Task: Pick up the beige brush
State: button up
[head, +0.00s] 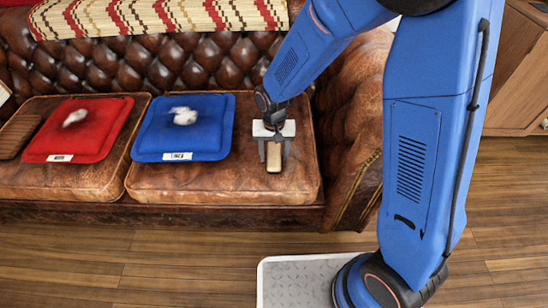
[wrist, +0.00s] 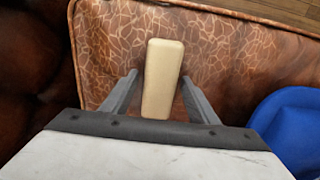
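The beige brush (head: 274,157) lies on the right seat cushion of the brown leather sofa, to the right of the blue tray. In the wrist view the brush (wrist: 162,78) is a pale, rounded block, and its lower end lies between the two fingers. My gripper (head: 274,163) is over it from above. In the wrist view my gripper (wrist: 160,88) has its fingers spread, one on each side of the brush, with a gap visible on both sides.
A blue tray (head: 200,145) with a white item on it lies just left of my gripper. A red tray (head: 107,140) with another white item lies farther left. The sofa armrest (head: 352,120) rises on the right. Wooden floor (head: 150,265) is clear in front.

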aim_at(274, 154)
jog(key=c, duration=0.9)
jog(key=shift+o, duration=0.2)
notch_tip(274, 154, up, 10)
jog(key=shift+r, duration=0.1)
jog(key=shift+o, duration=0.7)
